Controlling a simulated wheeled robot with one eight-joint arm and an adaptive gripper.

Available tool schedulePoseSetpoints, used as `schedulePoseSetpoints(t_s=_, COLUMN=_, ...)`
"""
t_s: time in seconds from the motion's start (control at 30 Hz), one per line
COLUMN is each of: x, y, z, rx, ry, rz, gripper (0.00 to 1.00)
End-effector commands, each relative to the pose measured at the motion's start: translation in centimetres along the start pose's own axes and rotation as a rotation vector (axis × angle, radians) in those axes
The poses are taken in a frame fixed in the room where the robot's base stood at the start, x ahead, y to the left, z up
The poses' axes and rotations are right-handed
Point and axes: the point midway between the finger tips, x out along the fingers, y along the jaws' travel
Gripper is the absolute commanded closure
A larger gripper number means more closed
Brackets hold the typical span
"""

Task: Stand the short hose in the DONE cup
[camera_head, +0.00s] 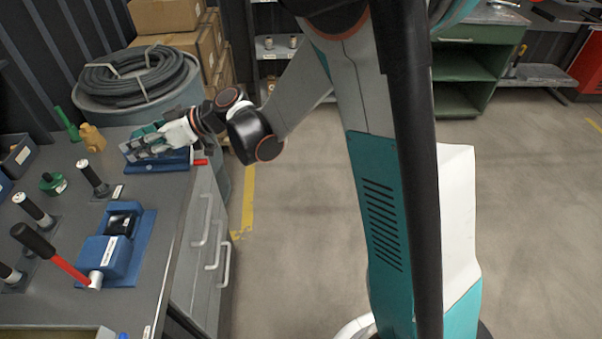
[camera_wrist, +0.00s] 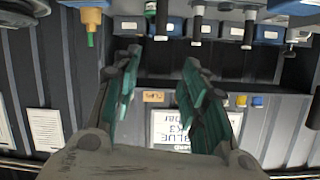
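My gripper (camera_head: 140,148) is over the back of the workbench in the head view, above a blue block or tray. In the wrist view my gripper (camera_wrist: 162,85) is open, with nothing between its teal finger pads. A black piece with a pale end (camera_head: 92,176), possibly a hose, stands upright in a dark holder. Similar pieces stand farther left (camera_head: 33,209) and at the left edge (camera_head: 8,272). I cannot tell which is the short hose. A small white label (camera_head: 117,192) lies beside the first piece, but it is unreadable, so I cannot identify the DONE cup.
A blue fixture (camera_head: 112,258) and a red-handled tool with a black grip (camera_head: 63,263) are at the front. A green fitting (camera_head: 53,184) and yellow fitting (camera_head: 92,138) sit at the back left. A coiled hose (camera_head: 135,76) tops a drum behind the bench.

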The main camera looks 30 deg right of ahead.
Motion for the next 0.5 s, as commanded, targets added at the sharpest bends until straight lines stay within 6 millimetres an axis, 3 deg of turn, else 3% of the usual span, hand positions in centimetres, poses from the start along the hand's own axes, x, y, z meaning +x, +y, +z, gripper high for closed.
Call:
schedulePoseSetpoints(t_s=0.23, x=-7.1, y=-2.4, z=0.1, rx=0.135, ry=-0.175, rz=0.151, gripper=0.6)
schedulePoseSetpoints(t_s=0.5, x=-15.3, y=-5.2, z=2.2, rx=0.276, ry=-0.322, rz=0.357, gripper=0.6)
